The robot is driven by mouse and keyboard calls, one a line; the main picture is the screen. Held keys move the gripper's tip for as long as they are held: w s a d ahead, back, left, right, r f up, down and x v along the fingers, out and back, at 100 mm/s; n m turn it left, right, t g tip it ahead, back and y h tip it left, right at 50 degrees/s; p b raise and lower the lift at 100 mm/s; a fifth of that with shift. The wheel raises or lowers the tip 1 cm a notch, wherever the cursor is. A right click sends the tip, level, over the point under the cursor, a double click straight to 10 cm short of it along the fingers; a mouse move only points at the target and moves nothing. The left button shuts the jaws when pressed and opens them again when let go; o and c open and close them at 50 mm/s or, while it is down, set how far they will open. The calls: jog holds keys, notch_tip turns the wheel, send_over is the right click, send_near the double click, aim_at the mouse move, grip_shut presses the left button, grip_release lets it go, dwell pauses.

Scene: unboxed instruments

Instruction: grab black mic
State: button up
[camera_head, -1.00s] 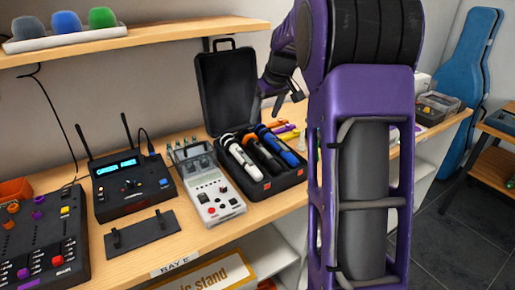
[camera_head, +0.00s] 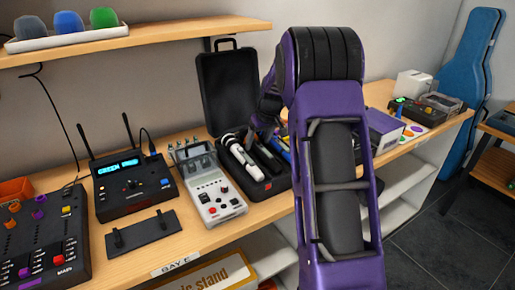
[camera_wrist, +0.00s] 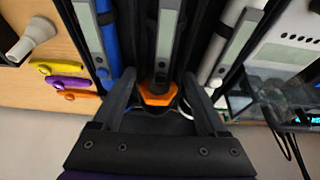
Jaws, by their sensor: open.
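The black mic (camera_wrist: 168,45) lies in the middle of an open black case, with an orange band (camera_wrist: 158,95) at its near end in the wrist view. My gripper (camera_wrist: 159,79) is open. Its two fingers stand on either side of the orange end, apart from each other; I cannot tell whether they touch it. In the head view my gripper is above the case and hides part of the black mic (camera_head: 269,158). A white mic (camera_head: 244,161) lies on its left and a blue mic (camera_head: 284,151) on its right.
The case lid (camera_head: 228,90) stands upright behind. A white-grey device (camera_head: 214,196) sits left of the case. A purple-and-white box (camera_head: 384,130) stands to the right. Purple and yellow clips (camera_wrist: 70,83) lie beside the case. A shelf (camera_head: 150,40) hangs above.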

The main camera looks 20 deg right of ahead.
grip_shut()
dwell(0.3)
jog(key=shift+r, duration=0.1)
